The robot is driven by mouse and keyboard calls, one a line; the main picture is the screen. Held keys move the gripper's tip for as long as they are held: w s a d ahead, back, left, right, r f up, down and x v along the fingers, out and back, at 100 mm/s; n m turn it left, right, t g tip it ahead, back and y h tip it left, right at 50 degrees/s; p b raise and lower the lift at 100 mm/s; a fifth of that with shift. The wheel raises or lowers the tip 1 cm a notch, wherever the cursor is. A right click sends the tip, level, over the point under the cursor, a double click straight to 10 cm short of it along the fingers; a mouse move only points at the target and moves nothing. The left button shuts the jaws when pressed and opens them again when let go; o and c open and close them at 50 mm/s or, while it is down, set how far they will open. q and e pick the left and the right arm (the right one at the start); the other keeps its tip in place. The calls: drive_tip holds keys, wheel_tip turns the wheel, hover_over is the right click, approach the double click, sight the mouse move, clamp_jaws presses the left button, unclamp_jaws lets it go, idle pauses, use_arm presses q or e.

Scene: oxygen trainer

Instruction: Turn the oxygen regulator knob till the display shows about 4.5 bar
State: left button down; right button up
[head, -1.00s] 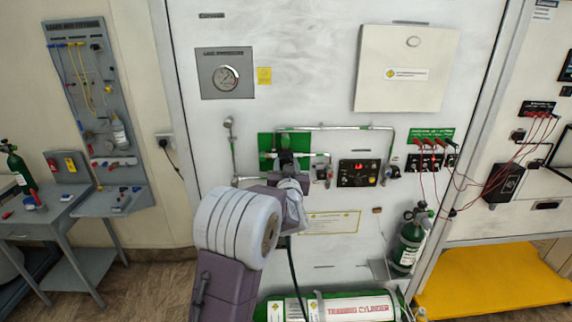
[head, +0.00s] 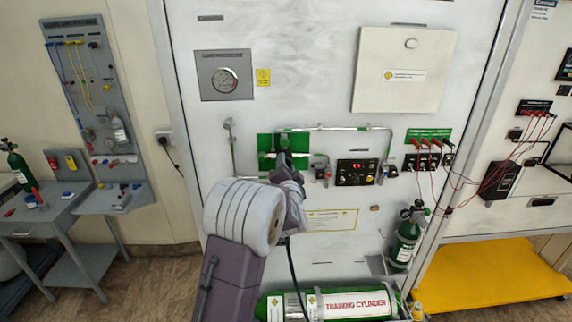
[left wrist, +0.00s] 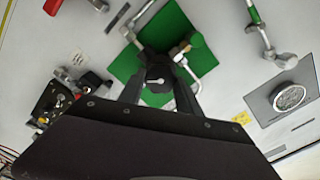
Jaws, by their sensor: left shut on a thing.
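The regulator knob (left wrist: 157,76) is round and black with a pale pointer mark, in front of the green plate (left wrist: 181,28) in the left wrist view. My left gripper (left wrist: 159,86) is shut on the knob, one dark finger on each side. In the head view my left gripper (head: 284,158) reaches the green plate (head: 264,143) and hides the knob. The display (head: 368,165) sits on a black panel to the right and shows small red digits, too small to read. My right gripper is in neither view.
Pipes (head: 340,128) run along the wall above and beside the green plate. A dial gauge (head: 225,80) is at upper left, and a white box (head: 404,70) at upper right. A green training cylinder (head: 275,306) lies below. Red cables (head: 468,180) hang at the right.

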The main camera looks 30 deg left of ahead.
use_arm(q)
drive_tip(key=shift+m, duration=0.8)
drive_tip(key=c, duration=0.8)
unclamp_jaws()
drive_tip(key=shift+f, duration=0.1)
drive_tip(key=shift+c, duration=0.2)
drive_tip(key=b+v, duration=0.5)
drive_tip(key=v, duration=0.4)
drive_tip(key=shift+a, duration=0.1)
